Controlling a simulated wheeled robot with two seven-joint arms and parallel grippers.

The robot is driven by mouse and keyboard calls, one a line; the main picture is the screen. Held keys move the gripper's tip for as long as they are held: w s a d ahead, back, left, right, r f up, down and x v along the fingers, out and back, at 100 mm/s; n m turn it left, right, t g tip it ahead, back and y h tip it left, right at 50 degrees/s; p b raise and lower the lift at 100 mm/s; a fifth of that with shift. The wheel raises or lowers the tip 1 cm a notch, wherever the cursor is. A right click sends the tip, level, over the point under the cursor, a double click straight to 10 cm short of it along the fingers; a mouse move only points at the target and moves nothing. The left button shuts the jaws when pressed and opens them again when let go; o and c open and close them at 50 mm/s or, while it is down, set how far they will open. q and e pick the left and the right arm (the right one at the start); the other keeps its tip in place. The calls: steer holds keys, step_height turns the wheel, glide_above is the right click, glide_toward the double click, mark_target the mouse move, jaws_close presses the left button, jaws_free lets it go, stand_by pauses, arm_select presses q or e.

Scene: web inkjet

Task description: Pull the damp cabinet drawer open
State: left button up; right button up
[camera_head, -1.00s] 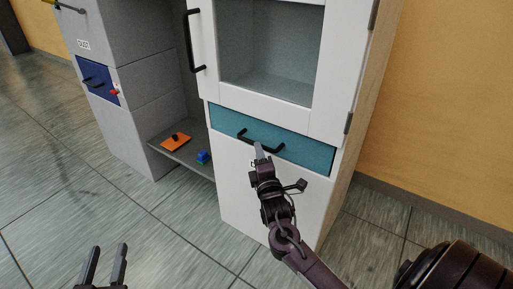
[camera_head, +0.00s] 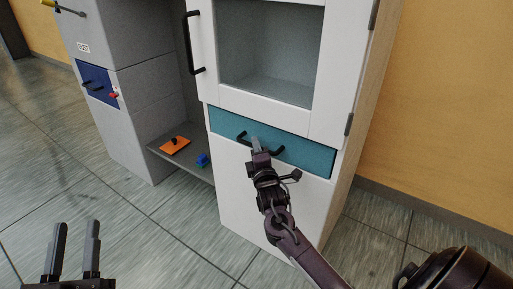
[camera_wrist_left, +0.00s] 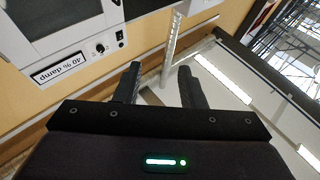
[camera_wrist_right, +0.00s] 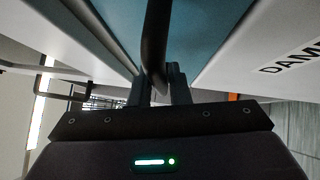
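The damp cabinet is white, with a teal drawer (camera_head: 305,156) below its glazed door. The drawer front looks flush with the cabinet. Its black bar handle (camera_head: 276,150) also shows in the right wrist view (camera_wrist_right: 156,40). My right gripper (camera_head: 255,143) is at the handle. In the right wrist view its fingers (camera_wrist_right: 160,85) sit close on either side of the bar, with little gap. My left gripper (camera_head: 76,250) is open and empty over the floor at lower left; its spread fingers show in the left wrist view (camera_wrist_left: 160,85).
The white door above has a tall black handle (camera_head: 190,43). A grey cabinet (camera_head: 145,85) with a blue drawer (camera_head: 98,84) stands to the left. Its low shelf holds an orange piece (camera_head: 175,146) and a blue piece (camera_head: 202,160). The floor in front is clear.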

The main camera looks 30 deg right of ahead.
jaws_close()
steer(key=shift+a, duration=0.1)
